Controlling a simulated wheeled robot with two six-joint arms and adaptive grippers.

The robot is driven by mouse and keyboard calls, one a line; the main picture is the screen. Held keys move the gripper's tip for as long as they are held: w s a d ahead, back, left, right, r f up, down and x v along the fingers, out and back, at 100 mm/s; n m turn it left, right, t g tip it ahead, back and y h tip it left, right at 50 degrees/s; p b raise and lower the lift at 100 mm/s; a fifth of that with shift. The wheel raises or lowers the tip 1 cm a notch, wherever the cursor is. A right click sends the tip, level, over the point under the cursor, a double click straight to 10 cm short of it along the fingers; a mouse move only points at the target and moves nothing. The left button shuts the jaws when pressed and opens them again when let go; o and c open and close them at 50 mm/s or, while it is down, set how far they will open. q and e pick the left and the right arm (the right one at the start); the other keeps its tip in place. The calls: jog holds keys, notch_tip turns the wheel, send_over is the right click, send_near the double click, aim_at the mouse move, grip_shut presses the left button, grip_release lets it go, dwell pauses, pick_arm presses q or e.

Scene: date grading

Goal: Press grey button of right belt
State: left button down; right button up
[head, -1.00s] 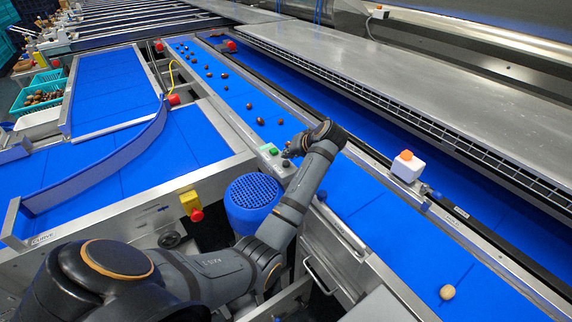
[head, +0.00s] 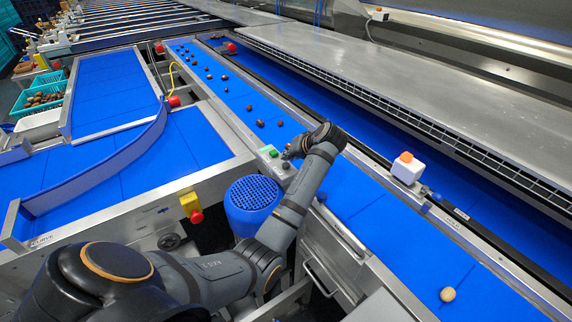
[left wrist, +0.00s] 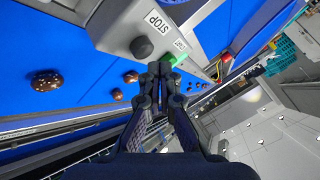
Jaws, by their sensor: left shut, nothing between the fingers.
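The button box (head: 277,160) stands on the edge of the right belt (head: 345,190). Its dark grey button (head: 285,164) is nearest the front, with the green button (head: 273,153) behind it. In the left wrist view the grey button (left wrist: 141,47) is beside a STOP label and the green button (left wrist: 175,58) is beside a second label. My left gripper (left wrist: 160,70) is shut and empty, its tips below and between the two buttons in that view. They look close to the green one; I cannot tell whether they touch. My right gripper is not in view.
Several brown dates (head: 260,124) lie spread along the right belt, and a pale round one (head: 447,294) lies nearer the front. A white box with an orange top (head: 407,168) stands on the belt's far rail.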

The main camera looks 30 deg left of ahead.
aim_at(288, 165)
pick_arm(q)
jog(key=shift+f, duration=0.35)
jog(key=shift+f, duration=0.55)
dwell(0.9)
jog(key=shift+r+p, duration=0.95)
jog(key=shift+p, duration=0.2)
notch_tip(288, 165, up, 5)
jog(key=p, duration=0.5)
jog(key=shift+r, duration=0.1)
